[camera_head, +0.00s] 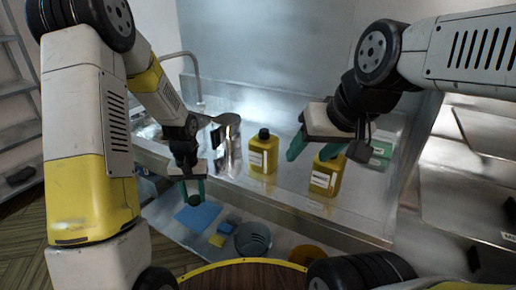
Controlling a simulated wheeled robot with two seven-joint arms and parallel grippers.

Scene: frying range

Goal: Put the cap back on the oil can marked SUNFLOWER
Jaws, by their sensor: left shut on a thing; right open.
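Two yellow oil cans stand upright on the steel counter. The left can (263,157) has a black cap (264,134) on top. The right can (325,178) is partly behind my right gripper, and I cannot tell whether its top is capped. Both have white labels too small to read, so I cannot tell which is SUNFLOWER. My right gripper (325,152) is open, its green fingers apart at the top of the right can; contact cannot be told. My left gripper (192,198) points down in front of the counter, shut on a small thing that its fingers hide.
A shiny metal container (228,138) stands left of the cans. On the lower shelf are a blue cloth (198,216), a grey bowl (252,240) and an orange round thing (306,256). The counter's front edge lies between the cans and me.

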